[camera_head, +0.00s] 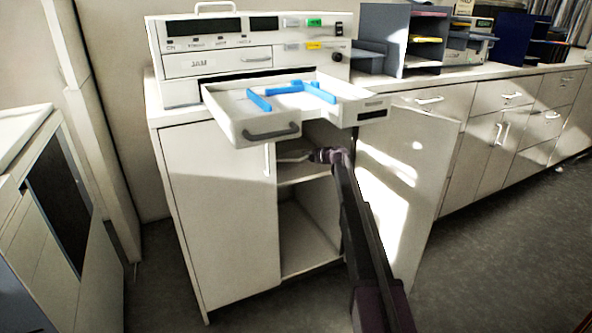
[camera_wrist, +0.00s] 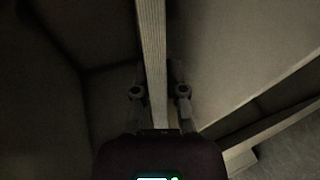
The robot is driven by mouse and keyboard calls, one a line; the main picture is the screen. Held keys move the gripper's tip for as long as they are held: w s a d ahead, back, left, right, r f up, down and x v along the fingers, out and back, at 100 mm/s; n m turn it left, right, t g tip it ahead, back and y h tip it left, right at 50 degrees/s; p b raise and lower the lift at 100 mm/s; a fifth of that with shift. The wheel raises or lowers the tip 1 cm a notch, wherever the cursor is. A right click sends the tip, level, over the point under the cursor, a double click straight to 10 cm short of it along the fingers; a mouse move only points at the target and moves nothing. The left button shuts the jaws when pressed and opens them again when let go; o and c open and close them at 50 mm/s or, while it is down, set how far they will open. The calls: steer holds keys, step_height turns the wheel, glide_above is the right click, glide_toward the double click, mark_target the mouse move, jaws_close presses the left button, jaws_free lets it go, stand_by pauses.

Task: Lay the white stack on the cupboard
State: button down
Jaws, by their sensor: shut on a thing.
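The white stack (camera_wrist: 153,50) shows in the wrist view as a narrow, layered edge running up between my gripper's fingers. My gripper (camera_wrist: 159,92) is shut on it, one finger on each side. In the head view my gripper (camera_head: 322,156) is inside the open right part of the white cupboard (camera_head: 218,210), just under the machine's tray. A pale flat edge (camera_head: 294,156) beside its tip, above the inner shelf, looks like the stack. Most of the stack is hidden in the head view, and I cannot tell whether it touches the shelf.
A white machine (camera_head: 225,62) stands on the cupboard, its tray (camera_head: 245,128) with blue guides jutting out over my gripper. The cupboard's right door (camera_head: 405,190) stands open beside my arm. An inner shelf (camera_head: 303,173) lies below my gripper. A row of cabinets (camera_head: 490,125) continues right.

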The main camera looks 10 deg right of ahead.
stand_by(0.3)
steer(key=c, duration=0.8)
jaws_free()
steer(key=shift+c, duration=0.2)
steer(key=p+v, duration=0.2)
steer(key=v, duration=0.6)
steer(key=shift+p, duration=0.4)
step_height(320, 180, up, 7)
steer(key=s+d+p, duration=0.1)
steer(key=s+p, duration=0.1)
steer(key=p, duration=0.5)
steer(key=shift+s+d, duration=0.2)
steer(key=shift+d, duration=0.1)
